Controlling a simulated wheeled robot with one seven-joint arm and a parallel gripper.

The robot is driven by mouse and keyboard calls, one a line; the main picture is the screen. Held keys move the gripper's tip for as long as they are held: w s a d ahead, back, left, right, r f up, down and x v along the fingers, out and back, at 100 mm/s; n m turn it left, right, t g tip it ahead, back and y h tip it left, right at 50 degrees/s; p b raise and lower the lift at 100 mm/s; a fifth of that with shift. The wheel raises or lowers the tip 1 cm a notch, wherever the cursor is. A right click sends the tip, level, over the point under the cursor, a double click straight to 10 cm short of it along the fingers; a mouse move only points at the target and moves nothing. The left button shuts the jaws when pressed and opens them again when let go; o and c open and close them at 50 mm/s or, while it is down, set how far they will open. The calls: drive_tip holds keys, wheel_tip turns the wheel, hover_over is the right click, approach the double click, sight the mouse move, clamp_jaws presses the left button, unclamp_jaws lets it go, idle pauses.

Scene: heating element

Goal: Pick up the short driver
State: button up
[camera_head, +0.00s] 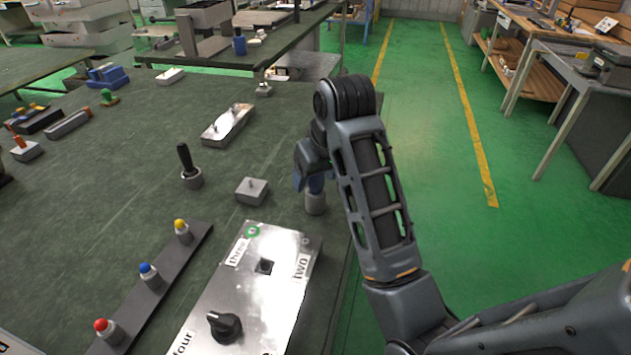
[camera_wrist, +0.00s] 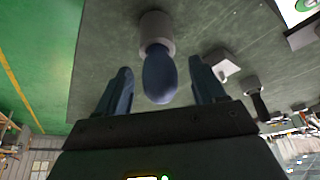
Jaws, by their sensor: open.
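The driver at my gripper has a rounded blue handle (camera_wrist: 160,78) and stands in a round grey holder (camera_wrist: 155,28). In the head view this holder (camera_head: 316,204) stands near the table's right edge, and the handle is partly hidden by my gripper (camera_head: 312,180). In the wrist view my gripper (camera_wrist: 160,64) is open. Its two fingers are on either side of the handle, with a visible gap on each side. A second driver with a black handle (camera_head: 186,160) stands upright in another round holder to the left; it also shows in the wrist view (camera_wrist: 256,100).
A small grey block with a pin (camera_head: 252,190) stands close left of the blue driver's holder. A metal panel with a black knob (camera_head: 250,285) is in front. A strip with coloured buttons (camera_head: 150,285) lies left of it. A shiny metal block (camera_head: 228,124) lies behind.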

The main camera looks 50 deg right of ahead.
drive_tip(key=c, duration=1.1)
drive_tip(key=shift+r, duration=0.15)
